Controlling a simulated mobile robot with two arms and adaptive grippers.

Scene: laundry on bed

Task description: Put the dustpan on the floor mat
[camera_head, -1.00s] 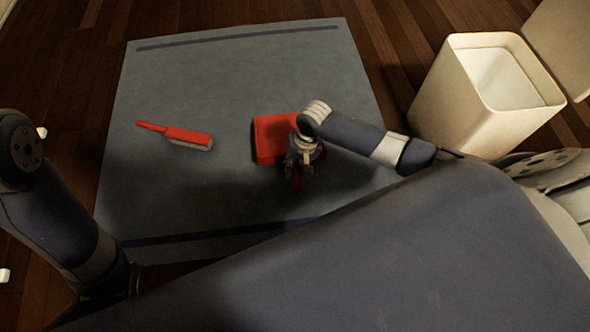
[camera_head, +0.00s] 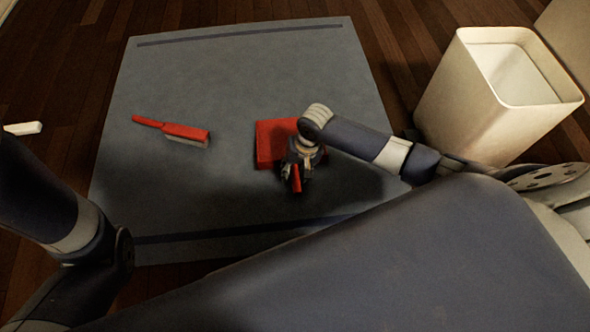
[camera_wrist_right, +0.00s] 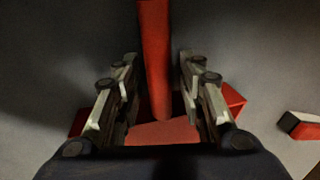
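The red dustpan (camera_head: 273,140) is at the middle right of the blue-grey floor mat (camera_head: 225,75) and appears to lie on it. My right gripper (camera_head: 297,179) is over the dustpan's handle. In the right wrist view the red handle (camera_wrist_right: 155,50) runs between the two fingers of my right gripper (camera_wrist_right: 157,75). The fingers stand apart, with a gap on each side of the handle. The dustpan's pan is partly hidden under the gripper. My left arm is at the lower left of the head view; its fingers do not show.
A red brush (camera_head: 180,131) lies on the mat left of the dustpan; its end shows in the wrist view (camera_wrist_right: 301,125). A cream bin (camera_head: 455,105) stands right of the mat. A small white object (camera_head: 23,128) lies on the wooden floor at the left.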

